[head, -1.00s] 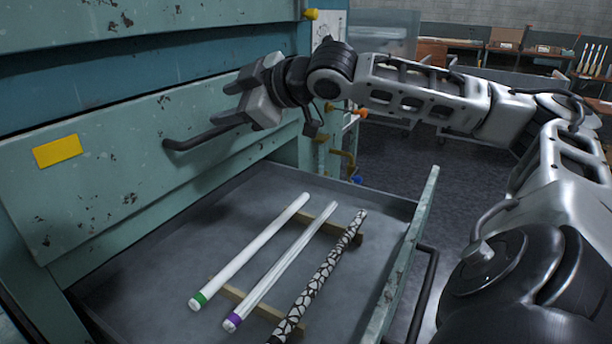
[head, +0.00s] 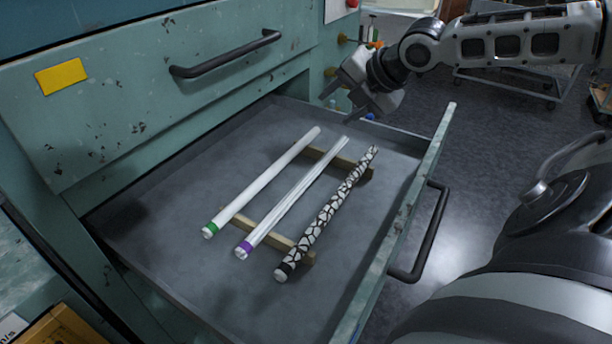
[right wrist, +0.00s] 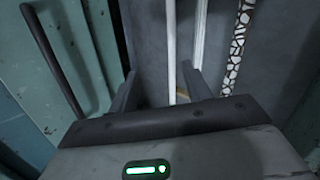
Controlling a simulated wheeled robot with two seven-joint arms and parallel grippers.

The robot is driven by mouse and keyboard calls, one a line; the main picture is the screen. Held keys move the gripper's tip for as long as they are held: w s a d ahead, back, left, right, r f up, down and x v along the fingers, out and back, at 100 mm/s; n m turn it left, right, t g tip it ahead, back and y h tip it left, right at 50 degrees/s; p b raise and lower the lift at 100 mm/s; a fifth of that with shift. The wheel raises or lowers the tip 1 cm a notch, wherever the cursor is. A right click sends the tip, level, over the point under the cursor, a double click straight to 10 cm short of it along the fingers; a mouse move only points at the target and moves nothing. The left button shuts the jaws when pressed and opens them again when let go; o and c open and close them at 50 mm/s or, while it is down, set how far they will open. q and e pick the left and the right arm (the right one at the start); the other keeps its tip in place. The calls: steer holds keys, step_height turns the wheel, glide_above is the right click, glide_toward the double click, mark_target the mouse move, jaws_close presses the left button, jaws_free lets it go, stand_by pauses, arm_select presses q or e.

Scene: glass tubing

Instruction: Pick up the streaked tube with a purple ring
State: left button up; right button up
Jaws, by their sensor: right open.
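The streaked tube with a purple ring (head: 292,197) lies in the open drawer, the middle one of three tubes, resting across two wooden strips. Its purple ring is at the near end. My right gripper (head: 338,108) is open and empty, above the far end of the drawer near the tubes' far ends. My left gripper is not in view.
A white tube with a green ring (head: 262,180) lies to the left and a black-and-white cracked-pattern tube (head: 328,212) to the right. The wooden strips (head: 272,236) hold the tubes up. The drawer front (head: 405,215) has a dark handle; another handle (head: 225,55) juts out above.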

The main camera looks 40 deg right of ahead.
steer(key=m+g+y, duration=0.1)
steer(key=g, duration=0.1)
glide_toward(306, 183)
steer(key=shift+b+x, duration=2.35)
steer(key=shift+x, duration=2.1)
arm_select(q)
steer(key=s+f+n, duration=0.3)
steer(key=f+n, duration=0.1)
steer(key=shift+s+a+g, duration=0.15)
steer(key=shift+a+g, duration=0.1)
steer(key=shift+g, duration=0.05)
arm_select(e)
jaws_close()
